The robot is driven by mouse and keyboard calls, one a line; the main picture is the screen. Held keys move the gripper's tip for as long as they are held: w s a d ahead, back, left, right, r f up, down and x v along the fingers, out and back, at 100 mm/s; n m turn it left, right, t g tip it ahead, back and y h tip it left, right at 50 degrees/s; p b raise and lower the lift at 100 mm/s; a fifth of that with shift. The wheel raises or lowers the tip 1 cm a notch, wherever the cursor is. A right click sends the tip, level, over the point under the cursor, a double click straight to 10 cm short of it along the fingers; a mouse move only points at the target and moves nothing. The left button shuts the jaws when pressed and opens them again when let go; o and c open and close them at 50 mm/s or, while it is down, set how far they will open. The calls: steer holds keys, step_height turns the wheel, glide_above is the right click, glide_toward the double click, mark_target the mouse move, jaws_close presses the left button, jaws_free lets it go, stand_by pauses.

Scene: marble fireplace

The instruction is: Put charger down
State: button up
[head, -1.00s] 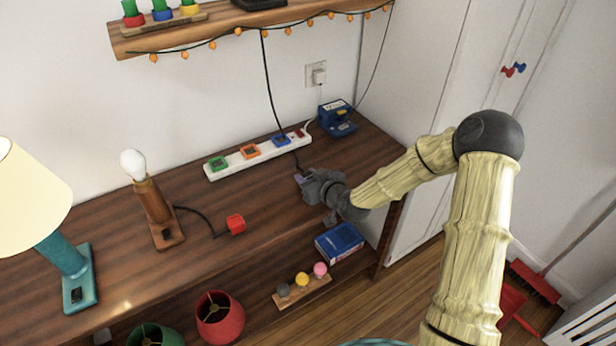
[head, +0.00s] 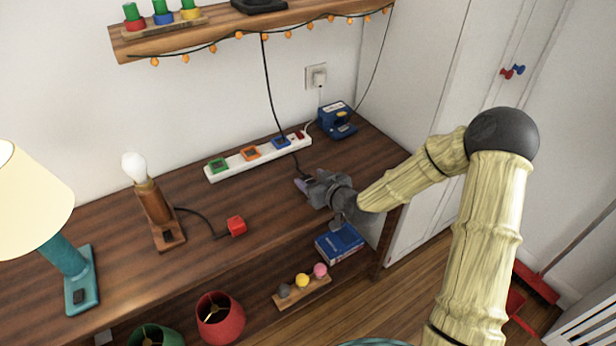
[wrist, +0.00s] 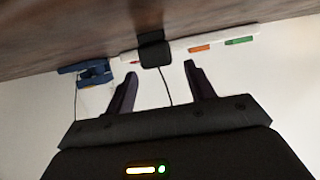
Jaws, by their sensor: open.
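The charger (wrist: 154,51) is a small black block on a black cord. In the wrist view it sits at the edge of the brown tabletop, beyond my fingertips and between their lines. My gripper (wrist: 158,82) is open with nothing between its dark fingers, and a gap shows between them and the charger. In the head view my gripper (head: 302,185) is low over the right part of the table (head: 270,200). The black cord (head: 268,85) runs down from the wall shelf past the power strip to near my fingertips. The charger itself is not clearly visible there.
A white power strip (head: 240,162) with coloured sockets lies at the back, with a blue device (head: 337,120) to its right. A bulb lamp (head: 155,210) with a red plug (head: 236,226) stands left. Bare tabletop lies between them and my gripper.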

steer(key=v, duration=0.9)
steer(key=shift+s, duration=0.25)
steer(key=shift+d+r, duration=0.1)
steer(key=shift+d, duration=0.05)
steer(key=s+d+f+m+g+h, duration=0.2)
steer(key=s+d+f+g+h, duration=0.1)
steer(key=s+d+g+h, duration=0.3)
steer(key=s+d+r+m+g+h, duration=0.1)
steer(key=s+d+r+m, duration=0.1)
steer(key=s, duration=0.4)
steer(key=s+d+r+m+g, duration=0.2)
steer(key=s+d+r, duration=0.1)
steer(key=s, duration=0.2)
steer(key=shift+s+d+r+m+h, duration=0.2)
steer(key=shift+s+r+m+h, duration=0.1)
steer(key=shift+s+m+h, duration=0.1)
